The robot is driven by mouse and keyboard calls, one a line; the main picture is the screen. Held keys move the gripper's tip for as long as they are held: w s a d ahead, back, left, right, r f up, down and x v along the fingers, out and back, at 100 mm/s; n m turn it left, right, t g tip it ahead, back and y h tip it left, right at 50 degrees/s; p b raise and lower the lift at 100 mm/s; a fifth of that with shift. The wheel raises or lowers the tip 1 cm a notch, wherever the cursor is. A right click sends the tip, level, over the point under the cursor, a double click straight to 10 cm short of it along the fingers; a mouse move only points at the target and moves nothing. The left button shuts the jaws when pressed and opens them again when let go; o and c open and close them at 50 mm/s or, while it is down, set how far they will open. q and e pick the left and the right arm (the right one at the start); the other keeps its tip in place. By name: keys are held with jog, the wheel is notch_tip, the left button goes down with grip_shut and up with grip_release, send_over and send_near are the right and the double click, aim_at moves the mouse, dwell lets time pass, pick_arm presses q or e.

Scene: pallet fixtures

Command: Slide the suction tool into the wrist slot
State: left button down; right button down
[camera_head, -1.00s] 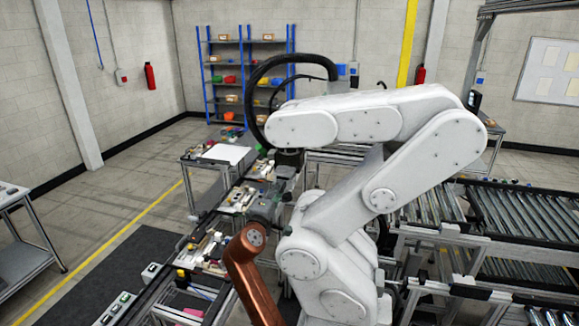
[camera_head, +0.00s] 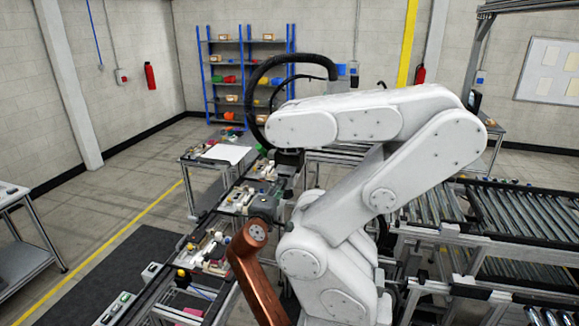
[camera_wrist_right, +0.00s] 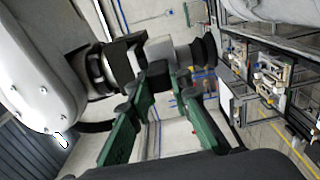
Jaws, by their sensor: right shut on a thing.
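The suction tool (camera_wrist_right: 172,50) shows in the right wrist view as a grey block with a dark round end on its right. My right gripper (camera_wrist_right: 168,80) has its green fingers shut on it. The white arm's black wrist (camera_wrist_right: 103,70), where the slot would be, is just left of the tool. A dark piece lies between them, and I cannot tell whether the tool touches the slot. In the head view my right gripper (camera_head: 277,188) is below the white arm's wrist (camera_head: 289,157); the tool is too small to make out there. My left gripper is out of view.
The large white arm (camera_head: 350,215) with a looping black hose (camera_head: 258,75) stands close beside my copper-coloured right arm. A line of fixtures (camera_head: 205,247) runs below on the left. Roller conveyors (camera_head: 510,215) are on the right. Open floor lies at left.

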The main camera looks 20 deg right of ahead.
jog(key=shift+w+d+r, duration=0.1)
jog(key=shift+w, duration=0.1)
jog(key=shift+w+d, duration=0.1)
dwell(0.4)
jog(key=shift+w+d, duration=0.3)
jog(key=shift+w, duration=0.2)
jog(key=shift+w, duration=0.1)
dwell(0.4)
jog(key=shift+w+d, duration=0.4)
jog(key=shift+w, duration=0.05)
jog(key=shift+w+d, duration=0.2)
jog(key=shift+w, duration=0.1)
jog(key=shift+w+d+b, duration=0.1)
jog(key=shift+w+b, duration=0.1)
jog(key=shift+b, duration=0.1)
dwell(0.4)
